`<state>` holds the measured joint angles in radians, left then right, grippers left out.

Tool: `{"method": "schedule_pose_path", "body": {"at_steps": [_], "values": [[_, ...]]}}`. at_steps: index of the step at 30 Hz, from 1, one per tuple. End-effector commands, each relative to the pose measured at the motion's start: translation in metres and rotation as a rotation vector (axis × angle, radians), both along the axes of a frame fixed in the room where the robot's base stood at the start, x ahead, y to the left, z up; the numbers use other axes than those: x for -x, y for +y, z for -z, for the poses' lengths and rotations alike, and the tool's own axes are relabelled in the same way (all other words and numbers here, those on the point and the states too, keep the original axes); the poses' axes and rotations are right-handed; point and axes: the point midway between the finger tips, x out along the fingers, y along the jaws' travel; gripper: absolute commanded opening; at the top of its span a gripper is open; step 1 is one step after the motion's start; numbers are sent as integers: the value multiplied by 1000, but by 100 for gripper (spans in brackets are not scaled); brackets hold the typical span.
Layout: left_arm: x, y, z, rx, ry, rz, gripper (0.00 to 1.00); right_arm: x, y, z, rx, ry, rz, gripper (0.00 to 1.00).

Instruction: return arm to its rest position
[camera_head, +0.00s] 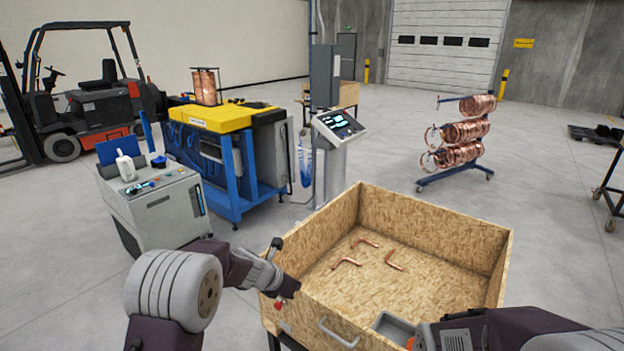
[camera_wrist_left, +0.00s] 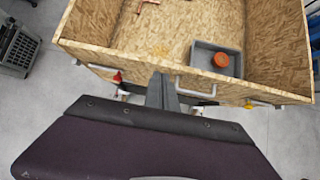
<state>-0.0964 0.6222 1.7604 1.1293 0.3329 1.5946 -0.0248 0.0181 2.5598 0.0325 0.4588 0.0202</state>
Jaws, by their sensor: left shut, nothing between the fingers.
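My left arm comes in from the left in the head view. Several bent copper tubes (camera_head: 366,243) lie on the box floor, apart from the gripper.
A grey tray (camera_wrist_left: 203,57) holding an orange round item (camera_wrist_left: 221,60) sits at the box's near side. A metal handle (camera_wrist_left: 196,91) sticks out from the near wall. A grey cabinet (camera_head: 160,207) and a blue-yellow machine (camera_head: 245,165) stand left.

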Motion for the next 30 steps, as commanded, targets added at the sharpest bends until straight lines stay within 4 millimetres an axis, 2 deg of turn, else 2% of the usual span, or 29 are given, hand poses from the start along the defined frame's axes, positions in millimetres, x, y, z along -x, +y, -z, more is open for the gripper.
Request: {"method": "schedule_pose_path", "body": {"at_steps": [1, 2, 4, 6, 8, 9, 11, 12, 15, 18, 21, 30], "values": [[3, 7, 10, -5, -37, -3, 0, 0, 0, 36, 0, 1, 0, 100], [12, 12, 13, -26, -48, 13, 0, 0, 0, 49, 0, 1, 0, 100], [50, 27, 29, -151, -69, 151, 0, 0, 0, 77, 0, 2, 0, 100], [97, 42, 49, -342, -95, 409, 0, 0, 0, 96, 0, 2, 0, 100], [138, 56, 68, -509, -116, 676, 0, 0, 0, 107, 0, 2, 0, 100], [167, 65, 82, -619, -125, 884, 0, 0, 0, 113, 0, 1, 0, 100], [210, 80, 100, -766, -141, 1228, 0, 0, 0, 118, 0, 1, 0, 100], [235, 89, 108, -836, -149, 1456, 0, 0, 0, 117, 0, 1, 0, 100], [280, 106, 122, -913, -181, 1939, 0, 0, 0, 111, 0, 1, 0, 100], [290, 113, 126, -947, -239, 2211, 0, 0, 0, 111, 0, 1, 0, 100], [290, 113, 126, -960, -280, 2308, 0, 0, 0, 111, 0, 1, 0, 100], [289, 113, 126, -963, -291, 2324, 0, 0, 0, 111, 0, 1, 0, 100]]}}
